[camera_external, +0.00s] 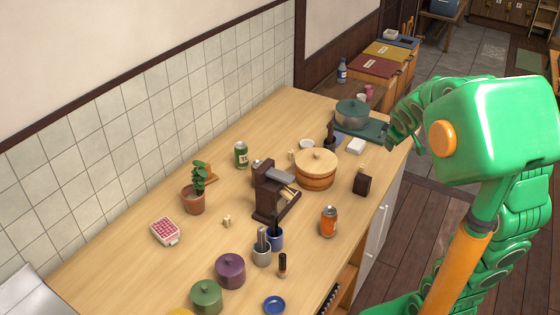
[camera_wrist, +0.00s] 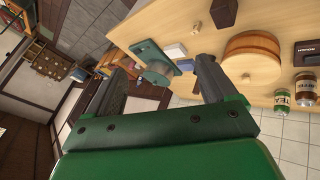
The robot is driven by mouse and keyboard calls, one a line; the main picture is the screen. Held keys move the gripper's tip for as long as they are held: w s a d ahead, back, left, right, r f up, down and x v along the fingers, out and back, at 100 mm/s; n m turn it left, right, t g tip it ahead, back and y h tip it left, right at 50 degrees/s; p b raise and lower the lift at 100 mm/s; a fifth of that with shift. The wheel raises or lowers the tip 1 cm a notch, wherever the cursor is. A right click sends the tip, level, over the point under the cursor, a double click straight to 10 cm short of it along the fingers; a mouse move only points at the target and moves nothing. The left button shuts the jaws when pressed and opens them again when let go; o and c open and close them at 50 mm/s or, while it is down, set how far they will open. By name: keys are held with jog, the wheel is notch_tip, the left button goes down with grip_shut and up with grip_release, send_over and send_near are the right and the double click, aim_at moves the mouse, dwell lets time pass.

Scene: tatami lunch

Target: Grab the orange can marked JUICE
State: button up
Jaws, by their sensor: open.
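The orange can (camera_external: 328,222) stands upright on the wooden counter, toward its front edge and right of the dark coffee machine; its label is too small to read. I do not make it out in the wrist view. My gripper (camera_wrist: 158,80) is open in the wrist view, with nothing held between its fingers. In the external view my gripper (camera_external: 394,130) is partly hidden by my arm, above the far right end of the counter. It is well apart from the orange can.
A dark box (camera_external: 362,185) and a lidded wooden pot (camera_external: 316,170) stand beyond the orange can. The coffee machine (camera_external: 271,192), a green can (camera_external: 241,155) and blue cup (camera_external: 275,238) are left of it. A glass-lidded pot (camera_external: 352,112) stands at the far end. Counter right around the can is clear.

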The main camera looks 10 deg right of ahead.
aim_at(328, 218)
jog(key=w+f+n+t+y, duration=0.25)
jog(key=w+f+n, duration=0.2)
jog(key=w, duration=0.55)
jog(key=a+f+n+y, duration=0.4)
jog(key=a+f+n, duration=0.1)
jog(key=f, duration=0.2)
jog(key=s+a+f+n+g+y, duration=0.1)
jog(key=s+a+f+y, duration=0.1)
jog(key=s+a, duration=0.1)
jog(key=s+a+f+g+y, duration=0.2)
jog(key=s+a+f+y, duration=0.1)
jog(key=s, duration=0.1)
jog(key=s+a+f+n+g+y, duration=0.1)
jog(key=s+a+f+g+y, duration=0.1)
jog(key=s+a+f, duration=0.1)
jog(key=shift+s+a+f+n+y, duration=0.15)
jog(key=shift+s+a+n+y, duration=0.2)
jog(key=shift+s, duration=0.35)
jog(key=s, duration=0.2)
jog(key=s+a+g+y, duration=0.2)
jog(key=s, duration=0.1)
jog(key=shift+s+a, duration=0.15)
jog(key=shift+s, duration=0.15)
jog(key=shift+s+a+r+y, duration=0.2)
jog(key=shift+s+a+y, duration=0.1)
jog(key=shift+s, duration=0.2)
jog(key=shift+x, duration=3.8)
jog(key=shift+s+r, duration=0.1)
jog(key=shift+s, duration=0.1)
